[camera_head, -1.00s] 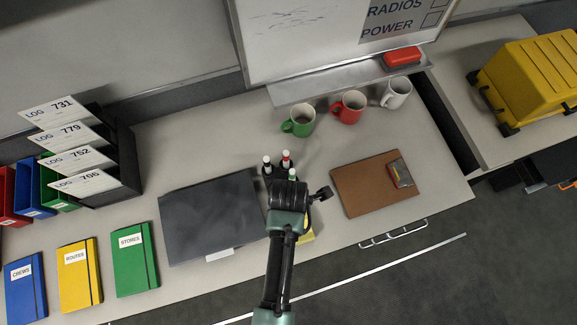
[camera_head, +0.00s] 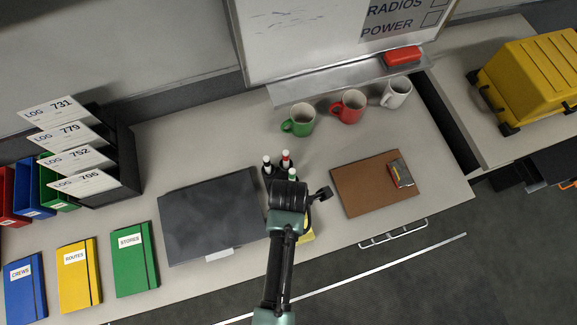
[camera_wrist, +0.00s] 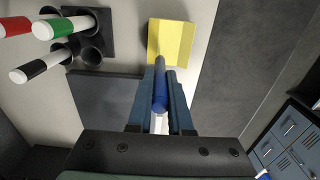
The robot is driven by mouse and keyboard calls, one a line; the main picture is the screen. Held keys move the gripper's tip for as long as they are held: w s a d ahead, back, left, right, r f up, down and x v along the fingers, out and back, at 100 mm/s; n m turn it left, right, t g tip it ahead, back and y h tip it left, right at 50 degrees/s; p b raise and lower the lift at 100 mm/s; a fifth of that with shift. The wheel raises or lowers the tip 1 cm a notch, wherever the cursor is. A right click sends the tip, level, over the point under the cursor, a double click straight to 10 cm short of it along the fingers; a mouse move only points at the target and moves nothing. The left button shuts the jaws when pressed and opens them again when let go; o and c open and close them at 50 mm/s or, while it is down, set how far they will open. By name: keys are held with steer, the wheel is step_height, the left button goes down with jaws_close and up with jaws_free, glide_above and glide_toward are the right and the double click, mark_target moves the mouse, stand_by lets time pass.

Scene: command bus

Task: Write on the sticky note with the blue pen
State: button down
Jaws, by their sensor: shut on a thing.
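My gripper (camera_wrist: 160,100) is shut on the blue pen (camera_wrist: 160,92) in the wrist view. The pen points away from the wrist toward the yellow sticky note (camera_wrist: 171,40), and its far end overlaps the note's lower edge; I cannot tell whether it touches. The note lies on the desk. In the head view my arm hides the pen and gripper tips, and only a bit of the sticky note (camera_head: 307,236) shows beside the arm.
A black pen holder (camera_wrist: 96,36) with red, green and black markers stands close to the gripper. A dark mat (camera_head: 210,215) lies left, a brown clipboard (camera_head: 362,190) right. Green, red (camera_head: 348,106) and white mugs stand behind.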

steer(key=shift+f, duration=0.2)
steer(key=shift+s+d+r, duration=0.1)
steer(key=shift+d, duration=0.05)
stand_by(0.3)
steer(key=shift+s+d+p, duration=0.1)
steer(key=shift+d+p, duration=0.1)
steer(key=shift+p, duration=0.15)
steer(key=shift+s+d+p, duration=0.15)
steer(key=shift+d+p, duration=0.2)
steer(key=shift+w, duration=0.2)
stand_by(0.5)
steer(key=shift+w+d, duration=0.2)
steer(key=shift+w, duration=0.15)
steer(key=shift+w+d, duration=0.15)
stand_by(0.4)
